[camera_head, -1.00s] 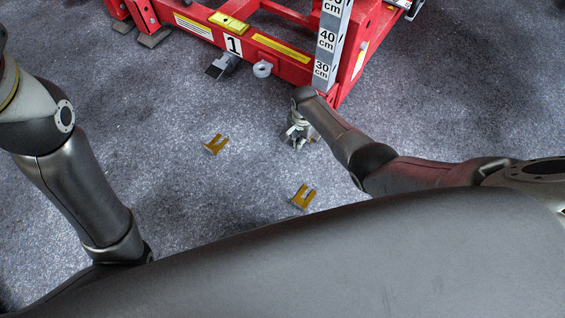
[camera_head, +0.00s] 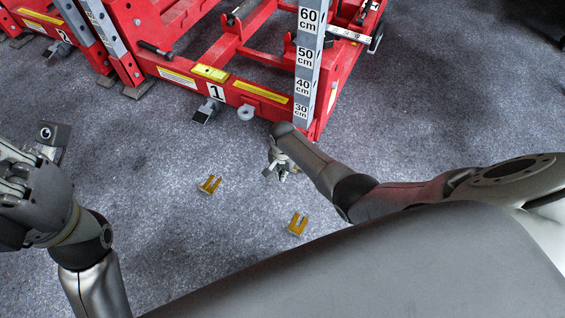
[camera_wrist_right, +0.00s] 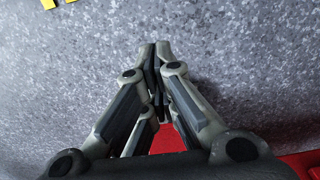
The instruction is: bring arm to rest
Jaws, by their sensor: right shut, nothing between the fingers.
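The red jack frame (camera_head: 184,64), marked 1, stands at the back with an upright centimetre scale (camera_head: 308,60). Two yellow forked pieces lie on the carpet, one to the left (camera_head: 209,186) and one nearer (camera_head: 297,225). The carpet between my arms is otherwise clear.

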